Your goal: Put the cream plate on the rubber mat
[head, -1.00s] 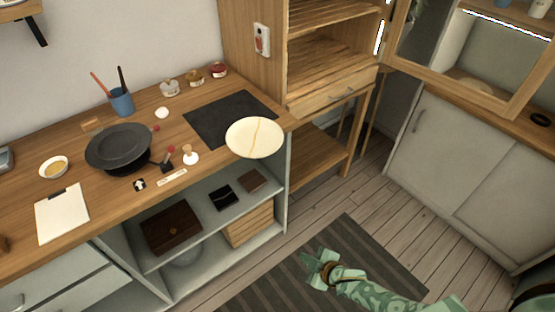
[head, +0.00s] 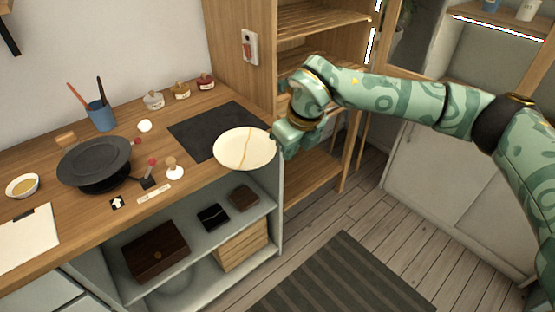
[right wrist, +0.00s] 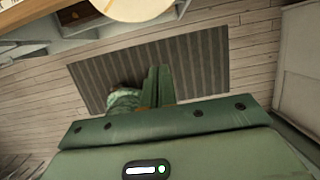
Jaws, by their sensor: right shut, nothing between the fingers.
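The cream plate (head: 244,149), with a gold seam across it, lies at the right end of the wooden counter. Its front part juts past the counter edge. It also shows at the top of the right wrist view (right wrist: 136,8). The dark rubber mat (head: 205,126) lies flat on the counter just behind and left of the plate; the plate's edge overlaps its near corner in the picture. My right gripper (head: 284,147) is shut and empty, close to the plate's right rim. Whether it touches the rim I cannot tell. Its fingers (right wrist: 156,84) are together in the wrist view. My left gripper is out of view.
A black pan (head: 94,162), a blue cup (head: 101,116) and several small jars stand on the counter, left of or behind the mat. A wooden shelf unit (head: 318,60) rises behind my right gripper. A striped rug (head: 345,280) lies on the floor.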

